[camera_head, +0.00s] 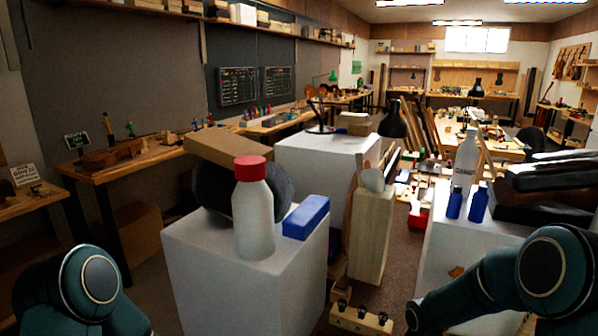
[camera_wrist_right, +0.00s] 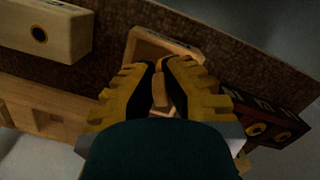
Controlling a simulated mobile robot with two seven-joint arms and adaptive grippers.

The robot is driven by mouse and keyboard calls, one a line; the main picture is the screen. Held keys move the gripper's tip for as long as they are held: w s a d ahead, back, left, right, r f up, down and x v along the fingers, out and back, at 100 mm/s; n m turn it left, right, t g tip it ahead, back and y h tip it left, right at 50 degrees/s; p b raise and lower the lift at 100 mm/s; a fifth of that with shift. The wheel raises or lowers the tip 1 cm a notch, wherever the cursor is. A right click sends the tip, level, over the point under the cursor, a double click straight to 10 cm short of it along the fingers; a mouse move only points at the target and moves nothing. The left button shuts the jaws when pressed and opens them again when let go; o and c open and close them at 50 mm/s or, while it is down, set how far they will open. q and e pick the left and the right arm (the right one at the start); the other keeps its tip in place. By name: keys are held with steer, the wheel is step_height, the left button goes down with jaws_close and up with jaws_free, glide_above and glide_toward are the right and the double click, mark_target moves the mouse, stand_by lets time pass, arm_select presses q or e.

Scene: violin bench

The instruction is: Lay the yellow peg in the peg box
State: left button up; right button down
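In the right wrist view, my right gripper (camera_wrist_right: 160,88) has its yellow fingers closed together on a small tan piece (camera_wrist_right: 161,95), which looks like the yellow peg in dim light. Most of the piece is hidden by the fingers. Beyond the fingertips is part of an open light wooden box (camera_wrist_right: 150,46); I cannot tell surely whether it is the peg box. The piece appears in front of this box, and whether they touch is unclear. My right gripper does not show clearly in the head view. My left gripper is out of view.
In the right wrist view, a pale block with a dark hole (camera_wrist_right: 72,36) is upper left and a dark red box (camera_wrist_right: 262,118) is right. In the head view, a white pedestal (camera_head: 200,275) bears a red-capped bottle (camera_head: 253,215) and blue box (camera_head: 306,216). A holed wooden block (camera_head: 360,320) is low centre.

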steer(key=shift+f, duration=0.15)
steer(key=c, duration=1.1)
jaws_free()
steer(key=shift+o, duration=0.2)
